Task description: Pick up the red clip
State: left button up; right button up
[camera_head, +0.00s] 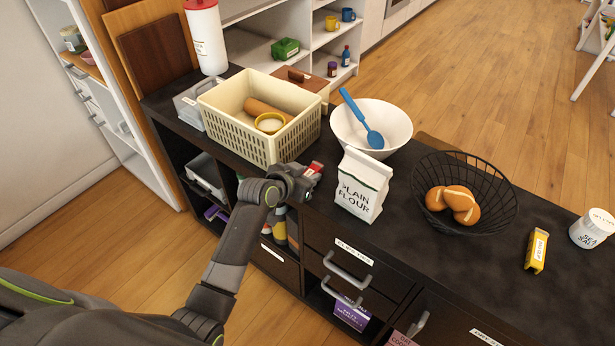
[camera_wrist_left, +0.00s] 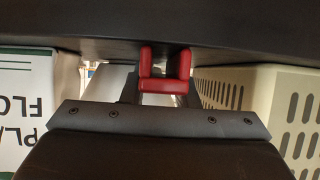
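The red clip (camera_wrist_left: 164,85) is a small U-shaped piece in the middle of the left wrist view, against the dark counter edge. In the head view it shows as a small red shape (camera_head: 315,168) at the counter's front edge, between the basket and the flour bag. My left gripper (camera_head: 304,178) is right at it. In the left wrist view its dark fingers (camera_wrist_left: 165,95) stand close on both sides of the clip. Whether they press on it I cannot tell. My right gripper is not in view.
A cream basket (camera_head: 240,138) stands left of the clip and a flour bag (camera_head: 360,187) right of it. A white bowl (camera_head: 397,122) with a blue spoon is behind. A wire basket (camera_head: 490,205) is farther right. Drawer handles (camera_head: 347,270) stick out below.

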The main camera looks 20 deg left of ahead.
pick_arm(q)
jog(key=shift+c, duration=1.2)
jog(key=shift+r, duration=0.1)
